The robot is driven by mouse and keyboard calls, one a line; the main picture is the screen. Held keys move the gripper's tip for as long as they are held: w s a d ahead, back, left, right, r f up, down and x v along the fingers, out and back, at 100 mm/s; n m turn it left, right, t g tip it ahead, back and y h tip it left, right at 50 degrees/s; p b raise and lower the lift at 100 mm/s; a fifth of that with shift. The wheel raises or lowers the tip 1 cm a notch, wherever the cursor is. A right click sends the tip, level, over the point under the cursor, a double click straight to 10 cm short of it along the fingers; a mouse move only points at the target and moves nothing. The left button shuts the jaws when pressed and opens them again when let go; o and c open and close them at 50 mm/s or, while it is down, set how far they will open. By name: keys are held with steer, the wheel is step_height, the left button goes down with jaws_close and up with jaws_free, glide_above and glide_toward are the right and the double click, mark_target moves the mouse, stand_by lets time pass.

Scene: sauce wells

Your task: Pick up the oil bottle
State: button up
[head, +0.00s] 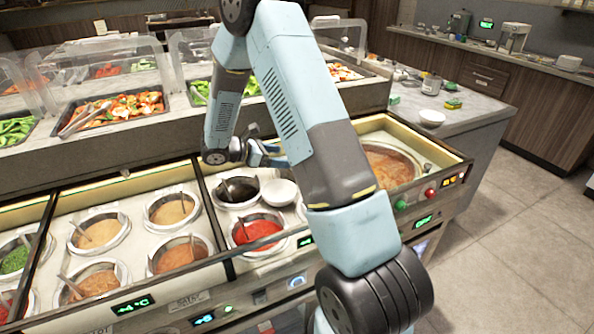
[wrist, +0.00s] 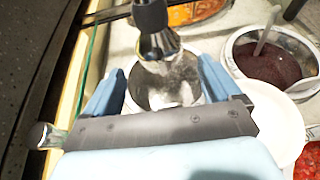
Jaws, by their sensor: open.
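My gripper (wrist: 160,65) is open, with a blue finger on each side in the wrist view. Between and just beyond the fingers is a shiny grey, see-through-looking body with a metallic neck and dark top, which looks like the oil bottle (wrist: 160,43). The fingers stand apart on either side of its body; I cannot tell whether either touches it. In the head view my gripper (head: 270,155) is low over the back of the counter, partly hidden by my arm. The bottle is mostly hidden there.
A white bowl or lid (wrist: 273,118) lies close right of my gripper, by a dark sauce well (wrist: 270,58) and a red sauce well (head: 257,232). A clear pane edge (wrist: 86,75) and metal knob (wrist: 45,135) are at left. Raised food trays (head: 115,110) stand behind.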

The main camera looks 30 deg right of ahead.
steer(key=x, duration=0.7)
steer(key=shift+r, duration=0.15)
steer(key=c, duration=1.6)
